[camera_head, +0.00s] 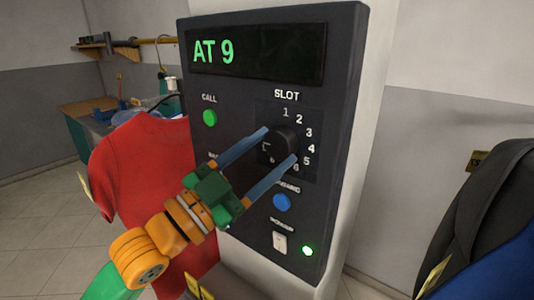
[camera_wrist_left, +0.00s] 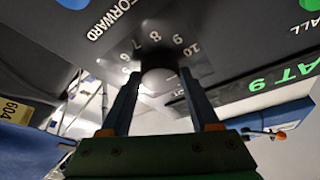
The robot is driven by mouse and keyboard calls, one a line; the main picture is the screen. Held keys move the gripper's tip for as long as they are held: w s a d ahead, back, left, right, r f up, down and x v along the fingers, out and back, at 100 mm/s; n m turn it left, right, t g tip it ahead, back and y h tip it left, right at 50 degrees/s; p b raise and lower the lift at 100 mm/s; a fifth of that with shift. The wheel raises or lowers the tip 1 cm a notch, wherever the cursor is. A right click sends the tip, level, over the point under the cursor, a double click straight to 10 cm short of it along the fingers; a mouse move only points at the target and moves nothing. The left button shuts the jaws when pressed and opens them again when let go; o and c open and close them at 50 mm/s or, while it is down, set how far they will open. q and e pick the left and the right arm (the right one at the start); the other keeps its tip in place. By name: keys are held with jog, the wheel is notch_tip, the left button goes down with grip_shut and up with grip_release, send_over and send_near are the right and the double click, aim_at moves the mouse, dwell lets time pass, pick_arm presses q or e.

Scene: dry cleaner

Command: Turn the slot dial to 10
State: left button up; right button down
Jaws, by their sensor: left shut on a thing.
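The slot dial (camera_head: 284,146) is a dark round knob on the black control panel (camera_head: 240,110), under the word SLOT. Numbers ring it; 1 to 5 read clearly in the head view, and 7 to 10 show in the left wrist view. The green display (camera_head: 255,54) reads "AT 9". My left gripper (camera_head: 280,147) is shut on the dial, one blue finger on each side of it. In the left wrist view the dial (camera_wrist_left: 158,78) sits between the fingertips, partly hidden. Where its pointer aims is not clear. My right gripper is not in view.
A green CALL button (camera_head: 210,118) is left of the dial. Below are a blue button (camera_head: 282,202), a pale switch (camera_head: 280,242) and a lit green lamp (camera_head: 308,250). A red shirt (camera_head: 145,170) hangs at left, dark garments (camera_head: 485,215) at right.

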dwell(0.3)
pick_arm(q)
jog(key=o, duration=1.4)
jog(key=shift+c, duration=0.2)
jog(key=shift+s+a+f, duration=0.1)
jog(key=shift+a+f, duration=0.05)
jog(key=shift+f, duration=0.1)
jog(key=b+v, duration=0.3)
jog(key=v, duration=0.3)
jog(key=shift+s+a+b, duration=0.2)
jog(key=shift+b, duration=0.1)
